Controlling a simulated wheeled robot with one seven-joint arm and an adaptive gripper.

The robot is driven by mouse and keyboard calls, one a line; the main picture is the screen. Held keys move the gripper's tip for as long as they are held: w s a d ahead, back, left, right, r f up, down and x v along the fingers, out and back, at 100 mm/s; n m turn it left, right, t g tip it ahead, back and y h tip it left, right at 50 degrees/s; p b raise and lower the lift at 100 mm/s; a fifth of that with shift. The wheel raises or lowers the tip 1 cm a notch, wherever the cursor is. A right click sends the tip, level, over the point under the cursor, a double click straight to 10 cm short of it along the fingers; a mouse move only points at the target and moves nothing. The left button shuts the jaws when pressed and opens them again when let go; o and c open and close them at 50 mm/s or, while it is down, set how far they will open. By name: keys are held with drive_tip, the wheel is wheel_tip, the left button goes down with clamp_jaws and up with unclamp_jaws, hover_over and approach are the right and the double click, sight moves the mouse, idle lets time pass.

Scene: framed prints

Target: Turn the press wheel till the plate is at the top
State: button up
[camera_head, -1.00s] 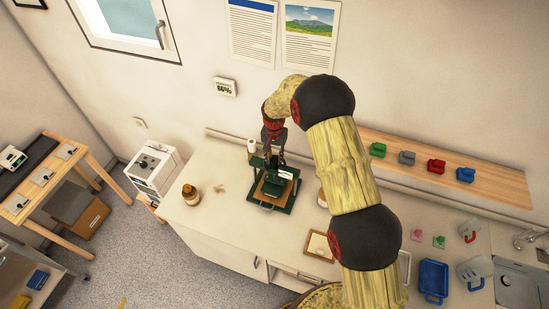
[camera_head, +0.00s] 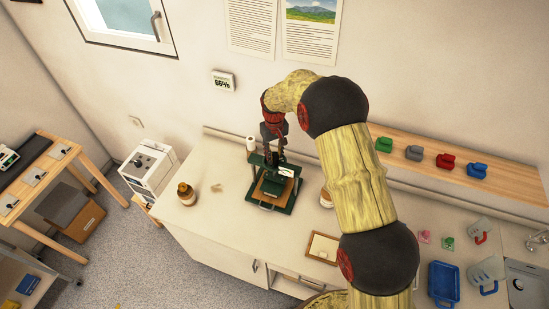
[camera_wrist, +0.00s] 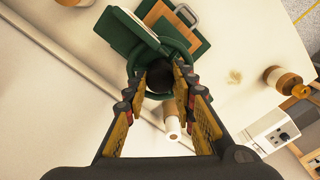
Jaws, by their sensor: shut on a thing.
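The green press (camera_head: 290,198) stands on the bench below my gripper, with a flat board and a pull handle at its front. In the wrist view the dark green press wheel (camera_wrist: 171,92) shows as a ring, partly hidden by my fingers. My gripper (camera_wrist: 163,82) points down from above, its fingers on either side of a round black part at the wheel; it also shows small in the head view (camera_head: 274,150). The dark green plate (camera_head: 271,187) shows inside the press frame over a brown board; its exact height is hard to tell.
A brown jar (camera_head: 187,194) stands left of the press, and a white roll (camera_head: 251,144) close behind it. A framed board (camera_head: 322,246) lies to the right. A wooden shelf (camera_head: 510,184) holds several coloured blocks. The bench front between jar and press is clear.

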sight(274, 155)
drive_tip(key=n+b, duration=0.2)
drive_tip(key=n, duration=0.3)
drive_tip(key=shift+n, duration=0.3)
drive_tip(key=shift+r+b, duration=0.1)
drive_tip(key=shift+b, duration=0.2)
drive_tip(key=o, duration=1.2)
drive_tip(key=shift+c, duration=0.2)
wheel_tip(274, 155, up, 12)
drive_tip(key=shift+a, duration=0.1)
